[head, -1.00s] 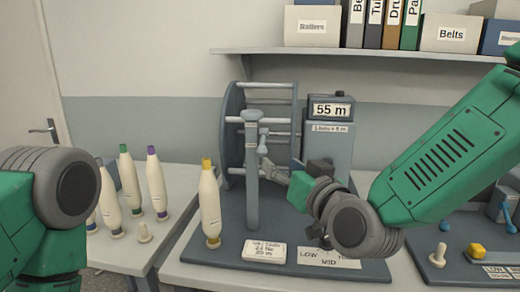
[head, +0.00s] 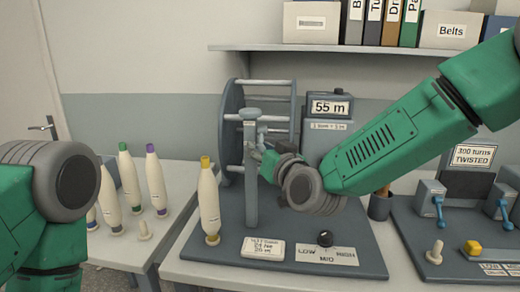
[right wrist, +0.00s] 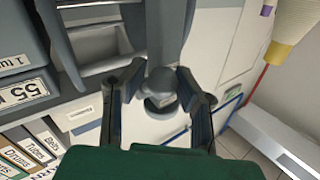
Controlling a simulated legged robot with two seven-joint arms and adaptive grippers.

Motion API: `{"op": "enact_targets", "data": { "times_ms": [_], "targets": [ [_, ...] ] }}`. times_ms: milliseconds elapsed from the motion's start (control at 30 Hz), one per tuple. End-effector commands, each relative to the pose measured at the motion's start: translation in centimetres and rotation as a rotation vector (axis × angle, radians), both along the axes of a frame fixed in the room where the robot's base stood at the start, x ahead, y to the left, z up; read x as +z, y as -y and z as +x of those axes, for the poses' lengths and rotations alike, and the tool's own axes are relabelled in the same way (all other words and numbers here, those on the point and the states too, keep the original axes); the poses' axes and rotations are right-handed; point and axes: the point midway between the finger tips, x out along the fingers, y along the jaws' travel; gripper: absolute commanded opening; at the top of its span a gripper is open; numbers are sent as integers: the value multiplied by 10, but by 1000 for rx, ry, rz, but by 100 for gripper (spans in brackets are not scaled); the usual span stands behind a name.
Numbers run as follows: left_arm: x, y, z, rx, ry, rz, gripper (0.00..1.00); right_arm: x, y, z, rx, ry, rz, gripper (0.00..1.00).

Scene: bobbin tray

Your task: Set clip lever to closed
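A grey upright post (head: 251,190) stands in front of the reel (head: 232,125) on the grey base. A small grey-blue lever (head: 262,130) sits on the right side of the post near its top; I take it for the clip lever. Its lower end is hidden behind my right gripper (head: 259,153), which is close beside the post. In the right wrist view my right gripper (right wrist: 160,97) has its fingers apart, with a grey rounded knob (right wrist: 161,84) between or just beyond the tips. I cannot tell whether they touch. My left gripper is out of view.
A cream cone with a yellow top (head: 210,203) stands left of the post. Several cones stand on the left table.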

Motion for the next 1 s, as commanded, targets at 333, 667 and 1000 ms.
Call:
{"op": "enact_targets", "data": {
  "times_ms": [333, 667, 1000],
  "targets": [
    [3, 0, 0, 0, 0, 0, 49, 1, 0, 0, -1, -9, 0, 0],
    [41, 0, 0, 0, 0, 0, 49, 13, -1, -4, -1, -154, 21, 0],
    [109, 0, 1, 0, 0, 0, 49, 30, -2, -9, -1, -456, 65, 0]
  ]
}}
